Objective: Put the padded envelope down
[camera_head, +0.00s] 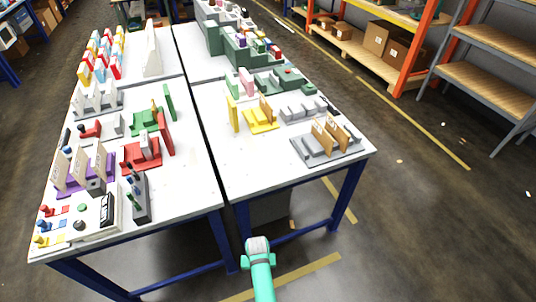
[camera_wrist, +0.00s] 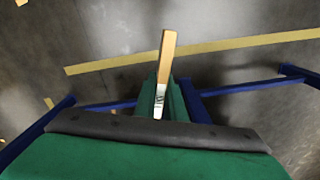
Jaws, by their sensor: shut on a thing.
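In the wrist view, a narrow tan padded envelope (camera_wrist: 168,52) with a white, dark-marked label stands between the green fingers of my gripper (camera_wrist: 162,98). The gripper is shut on it, and its tan end sticks out beyond the fingertips. The lower part of the envelope is hidden by the gripper. In the head view, my teal arm is low at the front edge of the tables, over the floor. The fingers and the held envelope cannot be made out there. Similar tan upright pieces (camera_head: 322,129) stand in a grey slotted rack (camera_head: 344,152) on the right table.
Two white tables (camera_head: 260,172) with blue legs stand ahead, a narrow gap between them. The left table (camera_head: 190,190) carries coloured holders, a purple rack (camera_head: 70,188) and a control panel (camera_head: 88,222). Bare tabletop shows at the right table's front left. Orange shelving (camera_head: 408,50) stands far right.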

